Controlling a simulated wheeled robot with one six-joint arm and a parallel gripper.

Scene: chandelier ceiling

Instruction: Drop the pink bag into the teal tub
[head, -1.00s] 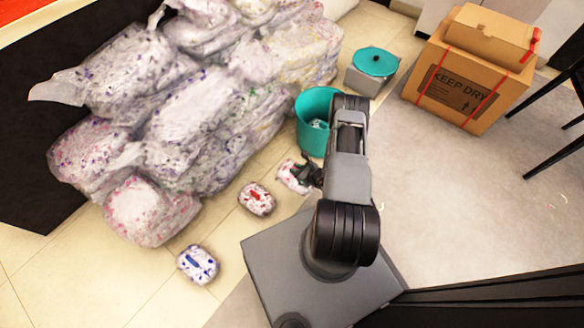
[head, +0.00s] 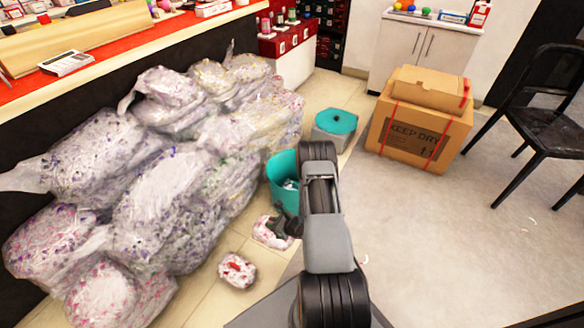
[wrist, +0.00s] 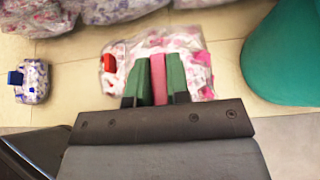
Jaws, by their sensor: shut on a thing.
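The pink bag (head: 268,232) is a small clear packet with pink and white bits. It is at my gripper (head: 288,228), low over the tiles and just in front of the teal tub (head: 277,184). In the wrist view my gripper (wrist: 156,72) is shut, its green pads pressing a pink block on the bag (wrist: 185,42). Pads and fingers hide part of the bag. The tub (wrist: 287,58) stands apart to the right there.
A red-marked bag (head: 237,270) lies on the floor nearby; a blue-marked bag (wrist: 32,80) shows in the wrist view. Large clear sacks (head: 165,205) pile up at left. A grey bin with teal lid (head: 335,122) and a cardboard box (head: 418,125) stand behind.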

